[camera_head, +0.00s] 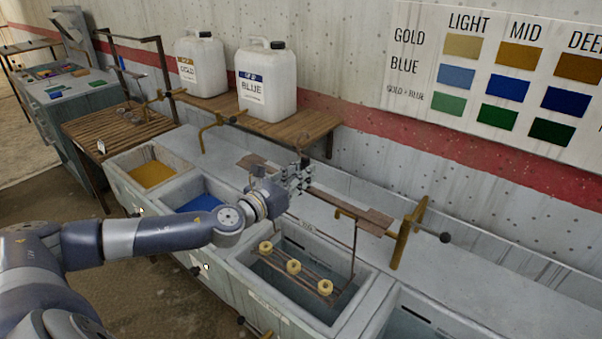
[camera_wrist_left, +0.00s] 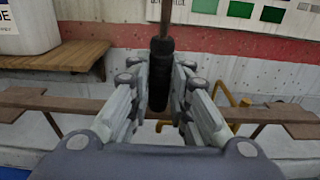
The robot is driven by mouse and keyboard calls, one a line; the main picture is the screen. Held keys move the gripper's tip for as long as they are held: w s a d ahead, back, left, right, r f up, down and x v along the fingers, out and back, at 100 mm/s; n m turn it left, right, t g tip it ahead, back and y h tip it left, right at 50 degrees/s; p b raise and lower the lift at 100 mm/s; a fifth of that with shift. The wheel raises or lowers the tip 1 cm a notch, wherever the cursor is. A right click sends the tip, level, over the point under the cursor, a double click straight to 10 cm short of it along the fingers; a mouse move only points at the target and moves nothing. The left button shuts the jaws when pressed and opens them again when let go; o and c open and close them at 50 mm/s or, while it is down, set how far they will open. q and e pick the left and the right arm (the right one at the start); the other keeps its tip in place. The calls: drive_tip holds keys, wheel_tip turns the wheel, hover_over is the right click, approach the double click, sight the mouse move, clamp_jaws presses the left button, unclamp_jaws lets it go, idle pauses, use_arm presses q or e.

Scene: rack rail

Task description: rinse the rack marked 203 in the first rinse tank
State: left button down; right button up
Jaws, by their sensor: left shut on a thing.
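My left gripper (camera_head: 300,178) is above the back edge of the tanks, shut on a black grip (camera_wrist_left: 162,75) with a brown rod rising from it in the left wrist view. A rack (camera_head: 310,278) with three pale yellow rings hangs in a grey tank (camera_head: 342,318) in the middle front. A thin upright (camera_head: 354,248) rises from it to a brown bar (camera_head: 350,210) behind the gripper's right side. I cannot read the number 203, or tell which tank is the first rinse. How the grip joins the rack is partly hidden by the gripper. My right gripper is not in view.
A gold tank (camera_head: 152,174) and a blue tank (camera_head: 201,202) lie to the left; another grey tank (camera_head: 410,322) lies to the right. Brass brackets (camera_head: 404,232) stand behind the tanks. Two white jugs (camera_head: 267,82) stand on a wooden shelf (camera_head: 285,126). A colour chart (camera_head: 500,75) hangs on the wall.

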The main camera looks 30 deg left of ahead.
use_arm(q)
wheel_tip(320, 180, down, 15)
drive_tip(key=b, duration=1.2)
drive_tip(key=shift+f, duration=0.2)
drive_tip(key=shift+s+a+b, duration=0.1)
drive_tip(key=shift+s+b, duration=0.05)
drive_tip(key=shift+b, duration=0.2)
drive_tip(key=shift+s, duration=0.65)
drive_tip(key=shift+w, duration=0.1)
drive_tip(key=shift+w+p, duration=0.5)
drive_tip(key=shift+w, duration=1.05)
